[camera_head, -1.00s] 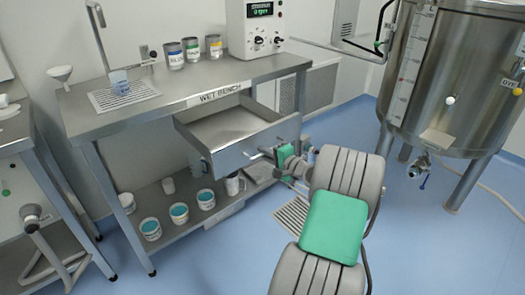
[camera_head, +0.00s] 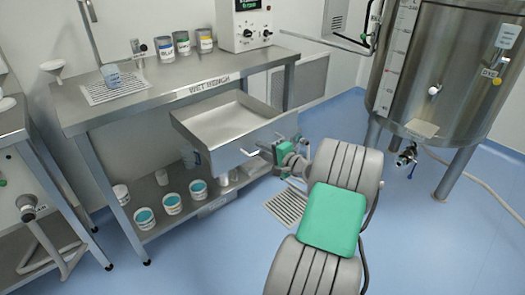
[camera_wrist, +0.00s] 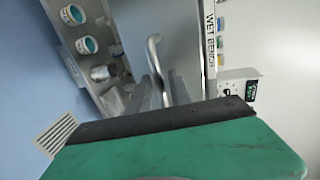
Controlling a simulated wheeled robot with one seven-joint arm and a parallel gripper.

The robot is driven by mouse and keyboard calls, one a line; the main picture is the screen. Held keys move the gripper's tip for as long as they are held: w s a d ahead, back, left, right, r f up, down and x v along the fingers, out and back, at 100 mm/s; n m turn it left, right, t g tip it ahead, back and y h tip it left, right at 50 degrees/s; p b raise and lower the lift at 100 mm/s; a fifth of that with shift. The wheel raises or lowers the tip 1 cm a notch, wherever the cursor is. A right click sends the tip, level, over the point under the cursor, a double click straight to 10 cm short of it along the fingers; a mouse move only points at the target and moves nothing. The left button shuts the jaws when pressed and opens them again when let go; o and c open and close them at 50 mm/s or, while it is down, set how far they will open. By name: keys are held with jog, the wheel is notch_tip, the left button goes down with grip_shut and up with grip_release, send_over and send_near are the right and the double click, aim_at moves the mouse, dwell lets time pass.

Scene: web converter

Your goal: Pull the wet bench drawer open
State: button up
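The wet bench drawer (camera_head: 225,120) is a steel tray-like drawer, empty inside. It stands well out from under the bench top, below the WET BENCH label (camera_head: 210,87). My gripper (camera_head: 262,150) is at the drawer's front face, over its handle (camera_head: 248,152). In the wrist view the bent metal handle (camera_wrist: 154,48) runs down between my two grey fingers (camera_wrist: 163,90), which look closed around it. The exact contact is partly hidden by the gripper's green and black body.
Several tubs with teal contents (camera_head: 171,203) stand on the bench's lower shelf. Bottles (camera_head: 184,43) and a meter box (camera_head: 250,22) are on the bench top. A steel tank (camera_head: 440,70) stands at right. Blue floor in front of the drawer is clear around a floor grate (camera_head: 285,206).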

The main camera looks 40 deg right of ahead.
jog(key=shift+o, duration=0.5)
jog(key=shift+s, duration=0.1)
jog(key=p+v, duration=0.1)
jog(key=v, duration=0.6)
jog(key=shift+s, duration=0.35)
jog(key=shift+r, duration=0.1)
